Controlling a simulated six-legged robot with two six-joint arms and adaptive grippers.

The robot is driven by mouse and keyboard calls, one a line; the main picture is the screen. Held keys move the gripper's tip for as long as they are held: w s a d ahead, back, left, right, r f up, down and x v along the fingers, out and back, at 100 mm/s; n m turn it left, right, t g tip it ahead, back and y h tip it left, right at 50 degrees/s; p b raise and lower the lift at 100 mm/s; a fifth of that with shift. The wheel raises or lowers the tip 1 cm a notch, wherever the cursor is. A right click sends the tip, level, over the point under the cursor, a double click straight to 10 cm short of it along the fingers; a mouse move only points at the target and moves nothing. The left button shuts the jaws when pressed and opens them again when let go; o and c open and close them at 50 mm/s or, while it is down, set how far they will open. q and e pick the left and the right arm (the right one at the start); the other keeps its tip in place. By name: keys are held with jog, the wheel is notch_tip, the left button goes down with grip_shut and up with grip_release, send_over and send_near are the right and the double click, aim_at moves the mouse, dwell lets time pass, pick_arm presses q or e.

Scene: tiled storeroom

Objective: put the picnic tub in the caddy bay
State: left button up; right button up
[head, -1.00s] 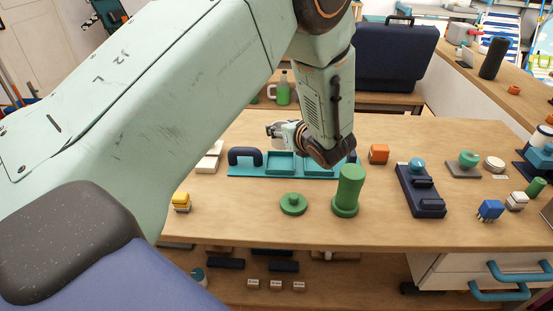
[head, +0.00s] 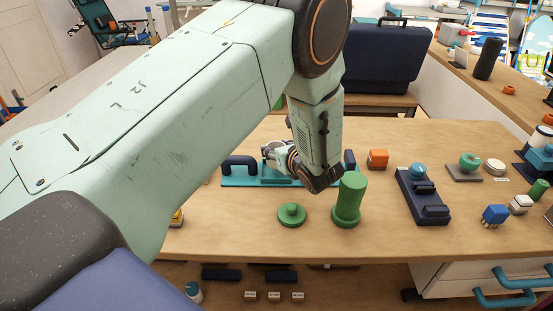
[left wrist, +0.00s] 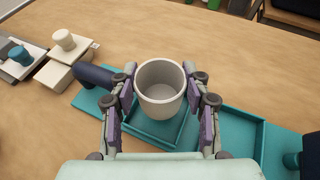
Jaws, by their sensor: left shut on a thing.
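The picnic tub (left wrist: 160,84) is a pale grey, round, open-topped cup in the left wrist view. My left gripper (left wrist: 162,100) is shut on it, a finger on each side. The tub is upright over a square bay (left wrist: 155,132) of the teal caddy (left wrist: 196,108); I cannot tell whether it touches the bay floor. In the head view the caddy (head: 230,181) lies on the table, partly hidden by my left gripper (head: 272,155) and forearm. The tub cannot be made out clearly there. My right gripper is in neither view.
A navy handle (head: 240,162) rises at the caddy's left end. A green cylinder (head: 349,198) and a green knobbed disc (head: 292,214) stand in front. Bare tabletop lies at front.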

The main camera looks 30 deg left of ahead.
pick_arm(q)
notch_tip(320, 180, down, 2)
jog(key=shift+s+f, duration=0.15)
jog(key=shift+f, duration=0.05)
jog(key=shift+f+b, duration=0.3)
jog(key=shift+f, duration=0.05)
jog(key=o, duration=0.9)
jog(key=shift+c, duration=0.2)
